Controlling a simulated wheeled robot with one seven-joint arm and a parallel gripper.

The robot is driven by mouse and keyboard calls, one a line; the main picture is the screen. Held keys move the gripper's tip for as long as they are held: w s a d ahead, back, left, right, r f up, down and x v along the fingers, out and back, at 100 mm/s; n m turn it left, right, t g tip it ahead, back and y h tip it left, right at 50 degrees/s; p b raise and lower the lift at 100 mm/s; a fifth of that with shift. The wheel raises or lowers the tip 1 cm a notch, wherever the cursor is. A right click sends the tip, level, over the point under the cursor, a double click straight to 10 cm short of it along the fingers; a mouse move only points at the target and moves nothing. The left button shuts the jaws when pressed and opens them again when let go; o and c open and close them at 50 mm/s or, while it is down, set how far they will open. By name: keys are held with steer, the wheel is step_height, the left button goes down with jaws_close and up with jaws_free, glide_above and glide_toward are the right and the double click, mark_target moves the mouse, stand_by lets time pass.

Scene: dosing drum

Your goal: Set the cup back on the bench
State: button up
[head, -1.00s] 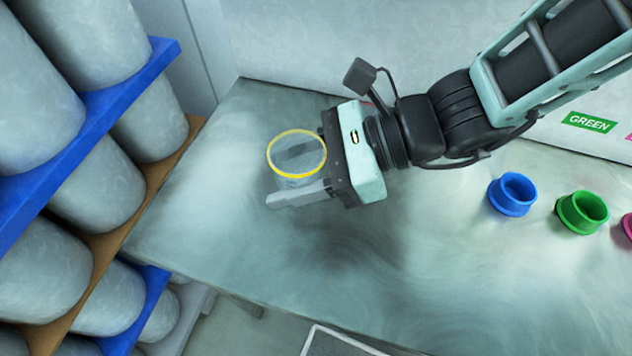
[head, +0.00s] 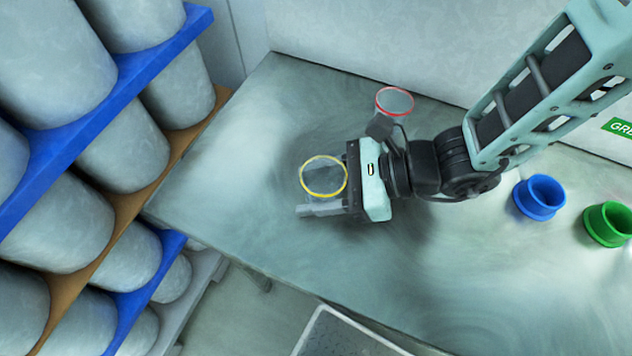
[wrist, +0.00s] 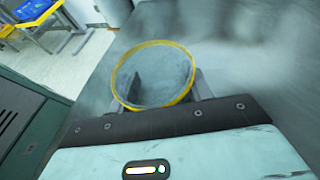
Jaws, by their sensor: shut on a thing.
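A clear cup with a yellow rim (head: 323,177) is held upright between the fingers of my gripper (head: 322,190), over the left part of the grey bench (head: 240,140). In the wrist view the cup's yellow rim (wrist: 117,88) faces the camera, with the fingers on either side of it. The cup looks empty. Its base is partly hidden by the near finger, and I cannot tell whether it touches the bench.
A clear cup with a red rim (head: 394,102) stands behind my gripper near the wall. Blue (head: 540,197) and green (head: 608,223) round collars sit at the right. Racks of large grey drums (head: 60,220) fill the left. The bench's left end is clear.

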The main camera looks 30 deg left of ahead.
steer(key=shift+f, duration=0.1)
steer(key=o, duration=1)
